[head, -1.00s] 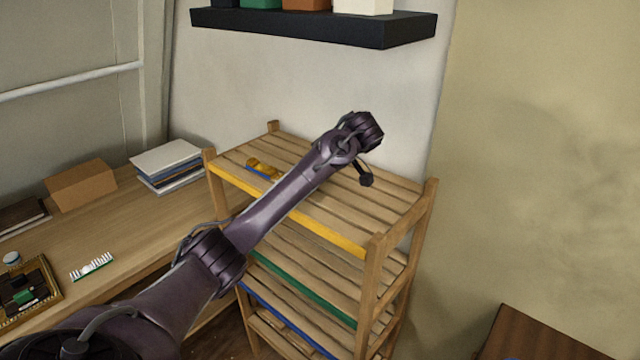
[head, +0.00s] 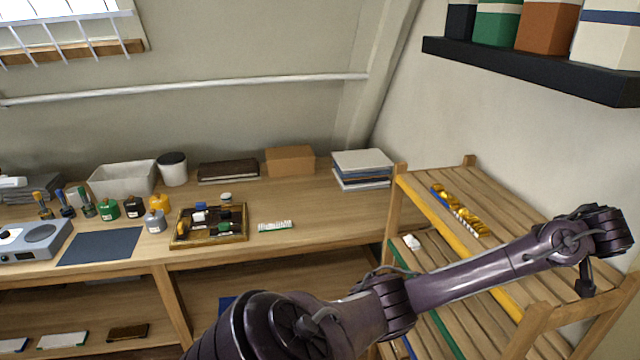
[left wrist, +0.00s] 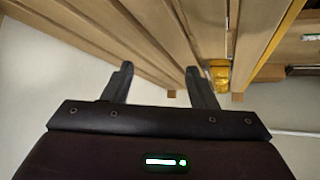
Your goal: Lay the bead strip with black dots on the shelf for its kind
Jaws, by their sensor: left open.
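A white bead strip with small dark marks and a green edge (head: 275,226) lies on the wooden desk, right of a framed tray; I cannot tell whether its marks are round black dots. The slatted shelf rack (head: 535,318) stands to the right. Its top shelf has a yellow front edge and carries a row of yellow beads (head: 473,222) with blue and pale parts. A lower shelf has a green edge and a small white piece (head: 411,241). My left gripper (left wrist: 158,88) is open and empty, over the rack's right side in the head view. My right gripper is not seen.
A framed tray (head: 243,236) holds dark, white and green pieces. Paint bottles (head: 134,207), a brown box (head: 290,161) and stacked books (head: 362,168) stand on the desk. A dark wall shelf (head: 540,70) with containers hangs above the rack. The top shelf's right part looks clear.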

